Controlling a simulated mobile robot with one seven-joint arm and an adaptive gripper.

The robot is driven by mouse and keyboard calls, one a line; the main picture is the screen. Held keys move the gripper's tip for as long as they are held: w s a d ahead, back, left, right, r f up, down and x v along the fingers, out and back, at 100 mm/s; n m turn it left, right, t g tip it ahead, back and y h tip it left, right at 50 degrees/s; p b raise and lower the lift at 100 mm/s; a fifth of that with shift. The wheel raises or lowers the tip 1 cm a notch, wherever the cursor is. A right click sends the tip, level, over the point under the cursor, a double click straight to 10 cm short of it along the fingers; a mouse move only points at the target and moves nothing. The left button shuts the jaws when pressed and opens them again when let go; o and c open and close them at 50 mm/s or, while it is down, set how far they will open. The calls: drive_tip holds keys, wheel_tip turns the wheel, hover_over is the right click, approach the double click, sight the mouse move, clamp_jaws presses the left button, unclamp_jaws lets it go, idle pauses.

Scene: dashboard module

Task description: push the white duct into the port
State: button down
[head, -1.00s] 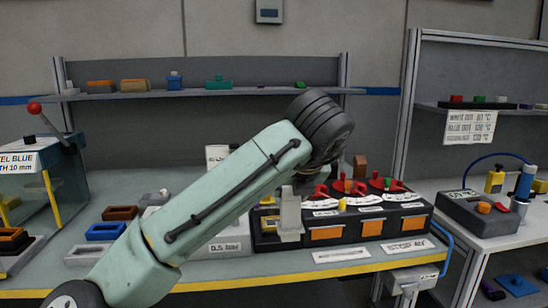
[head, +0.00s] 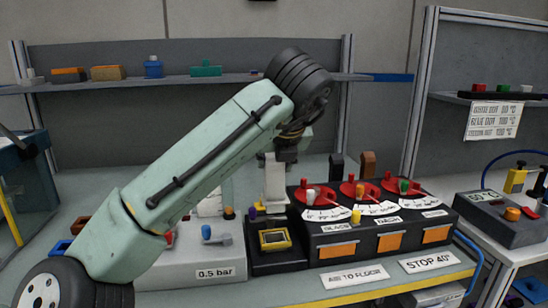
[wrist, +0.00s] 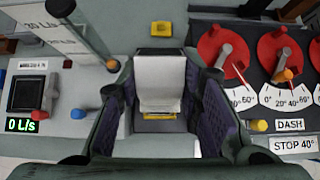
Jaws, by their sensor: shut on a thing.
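The white duct (head: 274,182) is upright in my gripper (head: 287,150), which is shut on its upper part. In the wrist view the duct (wrist: 160,78) sits between both dark finger pads. A yellow-rimmed dark port (head: 275,240) is at the left end of the black dashboard module (head: 335,254). In the head view the duct's lower end appears above and behind the port, apart from it. In the wrist view a yellow edge (wrist: 159,114) shows by the duct's end. The exact alignment is not clear.
Red dials (head: 312,194) with coloured knobs stand on the module right of the duct. A grey 0.5 bar box (head: 190,260) is to its left. A flow readout (wrist: 22,124) shows 0 L/s. A yellow block (wrist: 160,28) lies on the bench.

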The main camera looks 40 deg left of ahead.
sight(275, 199)
drive_tip(key=shift+d, duration=0.1)
drive_tip(key=shift+s+d+p, duration=0.1)
drive_tip(key=shift+s+p, duration=0.05)
drive_tip(key=shift+p, duration=0.2)
drive_tip(key=shift+f+b, duration=1.75)
drive_tip(key=shift+f, duration=1.2)
drive_tip(key=shift+p, duration=0.8)
drive_tip(key=shift+f+b, duration=0.95)
drive_tip(key=shift+f, duration=0.85)
drive_tip(key=c, duration=1.1)
unclamp_jaws()
drive_tip(key=shift+o, duration=0.2)
